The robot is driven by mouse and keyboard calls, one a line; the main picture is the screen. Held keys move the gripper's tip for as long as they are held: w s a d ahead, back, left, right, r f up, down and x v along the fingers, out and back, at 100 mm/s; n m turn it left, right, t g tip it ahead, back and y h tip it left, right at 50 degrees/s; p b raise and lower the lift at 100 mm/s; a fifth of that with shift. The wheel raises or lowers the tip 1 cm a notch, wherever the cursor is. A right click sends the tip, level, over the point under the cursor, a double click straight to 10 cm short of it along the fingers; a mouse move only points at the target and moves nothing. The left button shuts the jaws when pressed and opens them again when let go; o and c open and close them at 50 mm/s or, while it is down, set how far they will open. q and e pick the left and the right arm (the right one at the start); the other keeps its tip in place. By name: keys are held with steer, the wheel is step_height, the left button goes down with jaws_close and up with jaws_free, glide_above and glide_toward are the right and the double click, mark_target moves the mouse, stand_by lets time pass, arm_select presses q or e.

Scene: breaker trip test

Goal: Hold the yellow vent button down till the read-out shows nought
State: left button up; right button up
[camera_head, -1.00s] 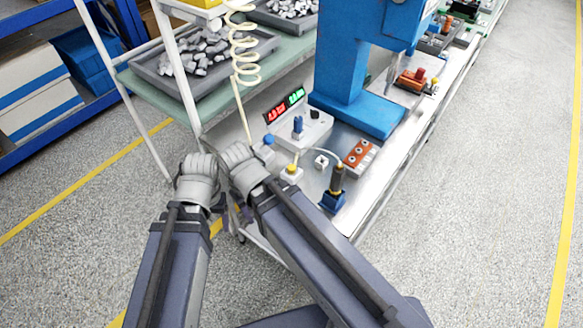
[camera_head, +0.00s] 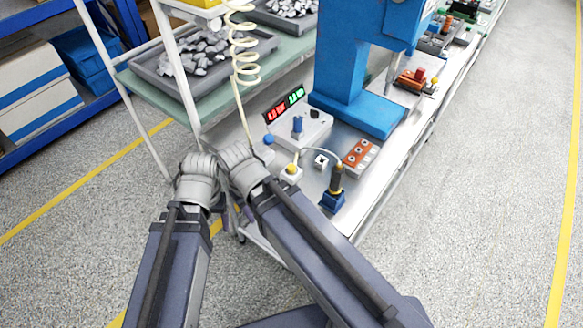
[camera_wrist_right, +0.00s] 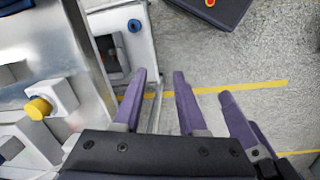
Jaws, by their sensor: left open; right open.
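The yellow vent button (camera_head: 292,169) tops a small white block at the bench's near left side. It also shows in the right wrist view (camera_wrist_right: 38,108), left of my right gripper. The two-part read-out (camera_head: 284,105) glows red and green behind it; its digits are too small to read. My right gripper (camera_wrist_right: 158,72) is open and empty, apart from the button and over the floor side; in the head view its arm mostly hides it. My left gripper (camera_head: 222,205) is largely hidden behind its wrist, left of the bench; it is open, with purple fingers.
A blue knob (camera_head: 268,140) sits left of the button. A black-and-yellow handle on a blue base (camera_head: 334,190) and an orange block (camera_head: 361,153) are to its right. The blue press (camera_head: 345,95) stands behind. A shelf with a grey parts tray (camera_head: 150,72) is at the left.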

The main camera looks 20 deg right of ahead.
jaws_close()
stand_by(1.4)
